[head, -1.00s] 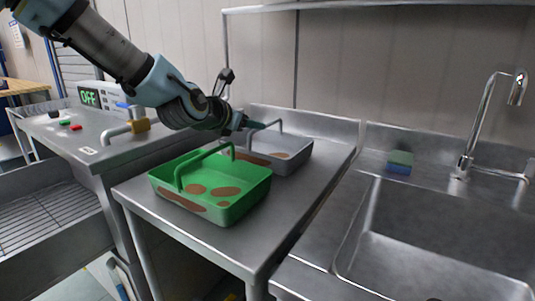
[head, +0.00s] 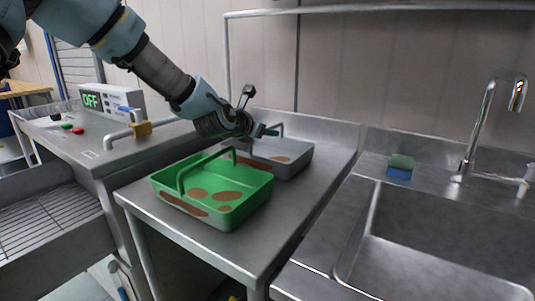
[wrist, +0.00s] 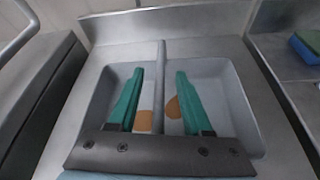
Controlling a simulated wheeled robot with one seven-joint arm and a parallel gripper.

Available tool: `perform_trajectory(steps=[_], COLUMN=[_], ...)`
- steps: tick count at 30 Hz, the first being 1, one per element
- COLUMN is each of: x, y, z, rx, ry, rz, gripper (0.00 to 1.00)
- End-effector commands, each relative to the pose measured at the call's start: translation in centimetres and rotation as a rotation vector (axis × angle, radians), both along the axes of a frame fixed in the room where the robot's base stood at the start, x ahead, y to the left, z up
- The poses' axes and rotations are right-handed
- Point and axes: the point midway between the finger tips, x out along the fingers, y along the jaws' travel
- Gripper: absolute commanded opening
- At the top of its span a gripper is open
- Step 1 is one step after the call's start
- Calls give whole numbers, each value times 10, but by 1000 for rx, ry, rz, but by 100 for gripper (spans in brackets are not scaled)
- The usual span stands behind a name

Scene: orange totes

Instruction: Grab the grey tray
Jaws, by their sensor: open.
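The grey tray (head: 293,165) stands on the steel table behind the green tray, with brown patches on its inner floor. My gripper (wrist: 156,78) is open, with one finger on each side of the bar and a gap on both sides. In the head view my gripper (head: 270,131) is at the grey tray's handle, and my wrist partly hides the tray.
A green tray (head: 240,207) with brown patches and a raised handle stands in front on the same table (head: 262,247). A sink (head: 440,250) with a tap lies right, near a green and blue sponge (head: 400,166). A machine with an OFF display (head: 92,101) stands left.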

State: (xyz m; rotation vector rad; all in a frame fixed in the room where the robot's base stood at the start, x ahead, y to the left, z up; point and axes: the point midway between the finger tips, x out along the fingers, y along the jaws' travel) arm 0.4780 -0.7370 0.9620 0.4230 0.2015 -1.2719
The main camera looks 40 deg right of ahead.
Motion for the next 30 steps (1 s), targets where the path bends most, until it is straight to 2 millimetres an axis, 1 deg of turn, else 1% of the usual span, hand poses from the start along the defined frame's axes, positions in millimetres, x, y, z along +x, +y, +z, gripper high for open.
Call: perform_trajectory(steps=[3,16,17,30], x=[0,0,0,0], y=[0,0,0,0], z=[0,0,0,0], rx=[0,0,0,0], ry=[0,0,0,0], rz=[0,0,0,0], gripper=[50,1,0,0])
